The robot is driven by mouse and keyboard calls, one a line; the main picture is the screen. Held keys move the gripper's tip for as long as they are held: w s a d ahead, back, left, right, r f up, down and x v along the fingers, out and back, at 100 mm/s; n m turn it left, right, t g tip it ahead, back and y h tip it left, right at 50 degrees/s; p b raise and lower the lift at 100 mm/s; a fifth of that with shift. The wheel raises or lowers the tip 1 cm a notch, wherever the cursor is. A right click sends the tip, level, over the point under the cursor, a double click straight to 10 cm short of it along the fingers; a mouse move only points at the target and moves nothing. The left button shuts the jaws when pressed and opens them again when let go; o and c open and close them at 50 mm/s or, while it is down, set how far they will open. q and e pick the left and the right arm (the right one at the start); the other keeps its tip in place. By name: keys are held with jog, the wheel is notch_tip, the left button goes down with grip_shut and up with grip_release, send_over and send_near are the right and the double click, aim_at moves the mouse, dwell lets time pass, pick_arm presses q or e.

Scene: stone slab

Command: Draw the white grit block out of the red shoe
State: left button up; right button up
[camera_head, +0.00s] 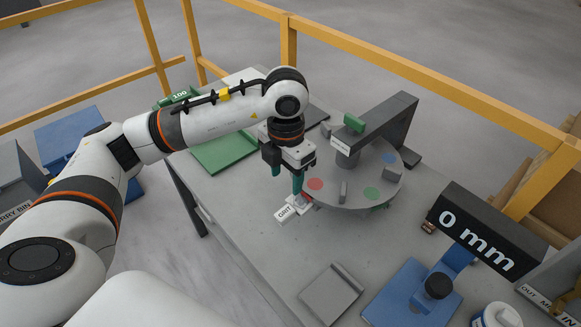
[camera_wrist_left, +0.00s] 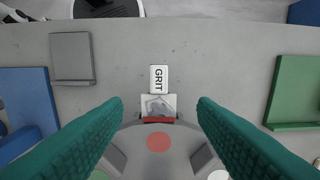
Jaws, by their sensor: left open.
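The white grit block (camera_wrist_left: 158,104) lies at the edge of the grey disc, in the left wrist view, with a grey mark on its top. The red shoe (camera_wrist_left: 158,120) shows as a narrow red strip along the block's disc side; how deep the block sits in it I cannot tell. A white GRIT label (camera_wrist_left: 159,79) lies just outside the block, and it shows in the head view too (camera_head: 285,213). My left gripper (camera_head: 287,177) points down above the block, open and empty, with its green fingers on either side of it in the wrist view. My right gripper is out of view.
The grey disc (camera_head: 338,195) carries coloured dots and grey blocks, with a dark grey overhead arm (camera_head: 388,125) across it. A green tray (camera_head: 225,150), a grey plate (camera_head: 330,293), a blue fixture (camera_head: 412,292) and a "0 mm" display (camera_head: 480,232) stand around. Yellow rails (camera_head: 400,65) run behind.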

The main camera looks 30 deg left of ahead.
aim_at(287, 210)
pick_arm(q)
notch_tip(287, 210, down, 10)
jog(key=p, duration=0.2)
jog(key=shift+p, duration=0.35)
jog(key=shift+f, duration=0.55)
grip_shut()
jog(key=shift+s+a, duration=0.25)
jog(key=shift+s, duration=0.55)
jog(key=shift+s+a, duration=0.3)
jog(key=shift+s, duration=0.55)
jog(key=shift+s+a, duration=0.25)
jog(key=shift+s, duration=0.55)
jog(key=shift+r+p, duration=0.1)
jog(key=shift+p, duration=0.2)
